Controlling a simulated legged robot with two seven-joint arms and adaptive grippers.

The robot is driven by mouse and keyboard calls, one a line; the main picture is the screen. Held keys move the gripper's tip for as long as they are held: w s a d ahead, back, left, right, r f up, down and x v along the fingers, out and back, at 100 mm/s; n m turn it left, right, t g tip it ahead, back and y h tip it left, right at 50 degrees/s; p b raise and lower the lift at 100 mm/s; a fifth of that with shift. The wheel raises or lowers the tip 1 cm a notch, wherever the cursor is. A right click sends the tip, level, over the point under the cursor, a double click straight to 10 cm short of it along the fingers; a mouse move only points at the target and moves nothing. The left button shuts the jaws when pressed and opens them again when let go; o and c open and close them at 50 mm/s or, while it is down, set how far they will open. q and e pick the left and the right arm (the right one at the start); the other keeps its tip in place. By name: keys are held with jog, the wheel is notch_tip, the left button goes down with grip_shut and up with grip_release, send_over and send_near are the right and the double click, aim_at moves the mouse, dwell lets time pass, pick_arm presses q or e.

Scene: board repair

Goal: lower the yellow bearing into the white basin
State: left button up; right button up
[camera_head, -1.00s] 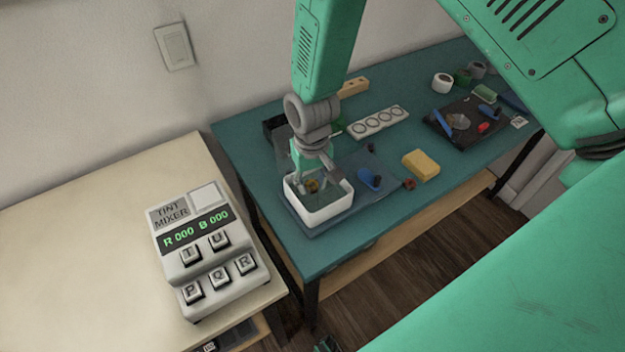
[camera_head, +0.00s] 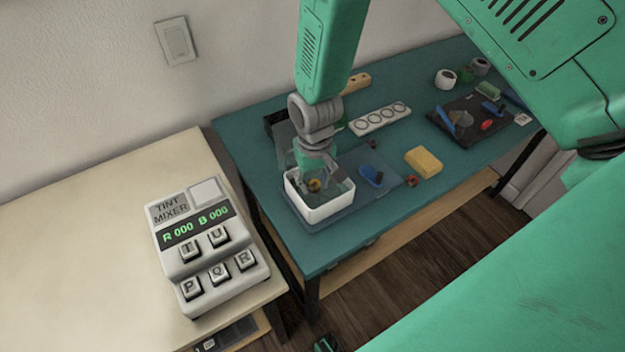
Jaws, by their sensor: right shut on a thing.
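The white basin (camera_head: 320,213) stands on a dark tray near the front left corner of the teal table. The yellow bearing (camera_head: 314,186) is small and shows inside the basin's rim, low between the fingers. My right gripper (camera_head: 313,180) points down into the basin and is shut on the yellow bearing. The fingertips are small and partly hidden, and I cannot tell whether the bearing touches the basin's floor. My left gripper is not in view.
The dark tray (camera_head: 338,217) also bears a blue tool (camera_head: 372,176). A yellow sponge (camera_head: 424,162) and a white strip with round holes (camera_head: 380,118) lie to the right and behind. A tint mixer (camera_head: 208,246) stands on the pale table at left.

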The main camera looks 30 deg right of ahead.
aim_at(317, 182)
jog(key=shift+d+f, duration=0.4)
jog(key=shift+d, duration=0.2)
jog(key=shift+a+f+b, duration=0.25)
jog(key=shift+a+b, duration=0.1)
jog(key=shift+a, duration=0.15)
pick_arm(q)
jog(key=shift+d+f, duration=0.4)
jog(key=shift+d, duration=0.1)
pick_arm(e)
jog(key=shift+d+f, duration=0.4)
pick_arm(q)
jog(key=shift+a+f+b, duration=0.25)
jog(key=shift+b, duration=0.1)
pick_arm(e)
jog(key=shift+a+f, duration=0.25)
jog(key=shift+a, duration=0.05)
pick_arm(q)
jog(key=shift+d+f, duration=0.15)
pick_arm(e)
jog(key=shift+d+f, duration=0.15)
jog(key=shift+f, duration=0.15)
jog(key=o, duration=1.2)
